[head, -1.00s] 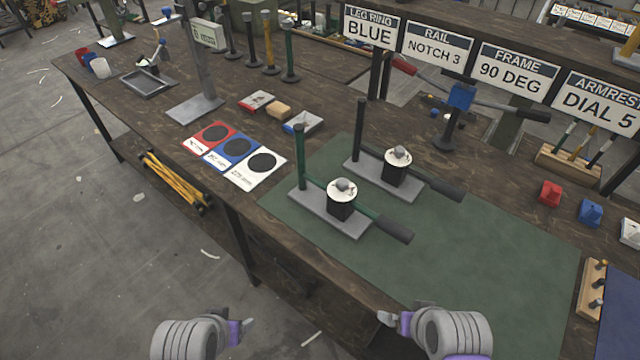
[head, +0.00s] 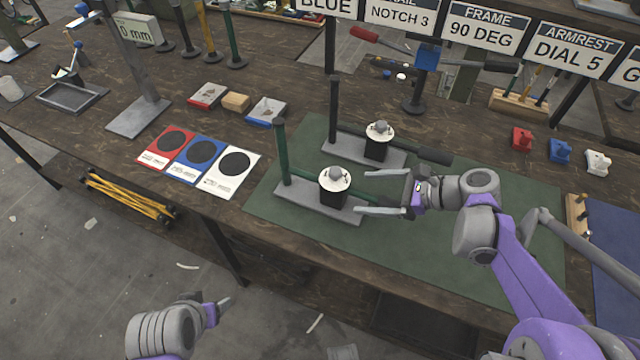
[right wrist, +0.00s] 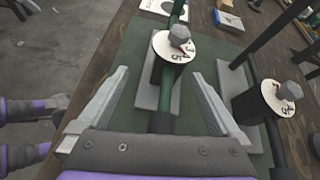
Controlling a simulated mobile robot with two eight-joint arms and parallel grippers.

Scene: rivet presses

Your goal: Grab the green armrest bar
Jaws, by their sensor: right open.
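A green bar (head: 304,179) runs across the front press on the green mat, from a green upright (head: 282,150) past a black block with a white dial (head: 334,180). My right gripper (head: 363,192) is open at the bar's right end, partly hiding it in the head view. In the right wrist view the green bar (right wrist: 161,121) runs between the two spread fingers, with a clear gap on each side. My left gripper (head: 220,308) is low over the floor, away from the table; its jaw opening is unclear.
A similar press with a dark upright (head: 334,110) and its own dial (head: 380,132) stands just behind. Red, blue and white cards (head: 200,158) lie to the left. Red and blue blocks (head: 561,151) sit to the right. The mat (head: 510,200) has free room at right.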

